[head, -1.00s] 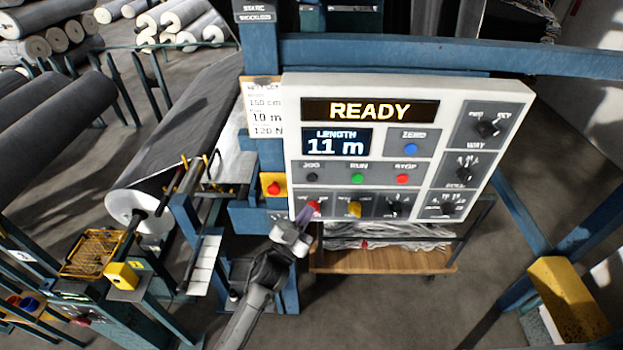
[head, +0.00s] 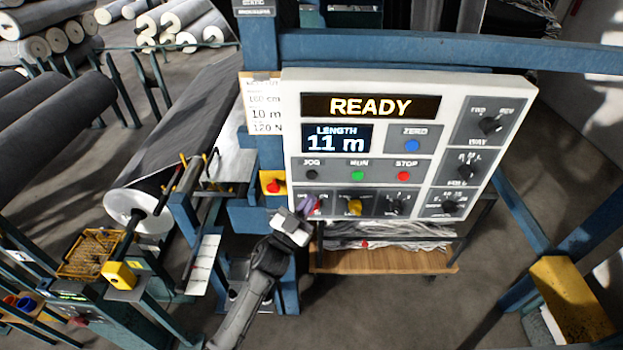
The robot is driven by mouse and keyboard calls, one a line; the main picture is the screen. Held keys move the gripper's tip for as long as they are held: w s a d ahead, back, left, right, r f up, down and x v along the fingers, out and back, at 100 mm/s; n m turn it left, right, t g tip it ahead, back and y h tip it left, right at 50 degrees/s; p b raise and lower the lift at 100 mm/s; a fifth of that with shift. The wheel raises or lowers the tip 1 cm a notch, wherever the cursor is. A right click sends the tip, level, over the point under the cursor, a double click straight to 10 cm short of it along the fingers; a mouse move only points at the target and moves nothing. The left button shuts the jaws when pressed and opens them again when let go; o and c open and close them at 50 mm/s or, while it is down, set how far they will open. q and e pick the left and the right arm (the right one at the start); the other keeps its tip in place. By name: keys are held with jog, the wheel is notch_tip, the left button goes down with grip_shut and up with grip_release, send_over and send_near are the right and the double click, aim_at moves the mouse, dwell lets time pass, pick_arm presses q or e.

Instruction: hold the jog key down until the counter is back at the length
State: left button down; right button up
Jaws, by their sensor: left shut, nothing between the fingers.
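The control panel (head: 460,85) is a white-edged box with grey fields. Its upper display (head: 370,107) reads READY. The length counter (head: 337,139) reads 11 m. The jog key (head: 312,175) is a dark round button at the left of the key row, beside the green run key (head: 358,176) and red stop key (head: 403,176). A card (head: 262,105) left of the panel shows 10 m. Contact there cannot be told. My right gripper is not in view.
The way switch (head: 489,124) is at the panel's upper right and the blue zero key (head: 411,146) is left of it. A red button on a yellow box (head: 272,184) sits just left of the panel. A blue beam (head: 440,50) runs above. A wooden shelf (head: 385,262) lies below.

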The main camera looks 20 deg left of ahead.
aim_at(312, 175)
pick_arm(q)
jog(key=shift+w+a+b, duration=0.35)
jog(key=shift+w+b, duration=0.15)
jog(key=shift+w, duration=0.45)
jog(key=shift+w+a+b, duration=0.3)
jog(key=shift+w+b, duration=0.15)
jog(key=shift+w, duration=0.45)
jog(key=shift+w+a+b, duration=0.35)
jog(key=shift+w+b, duration=0.15)
jog(key=shift+w, duration=0.45)
jog(key=shift+w, duration=0.15)
jog(key=shift+w+a, duration=0.15)
jog(key=shift+w, duration=0.1)
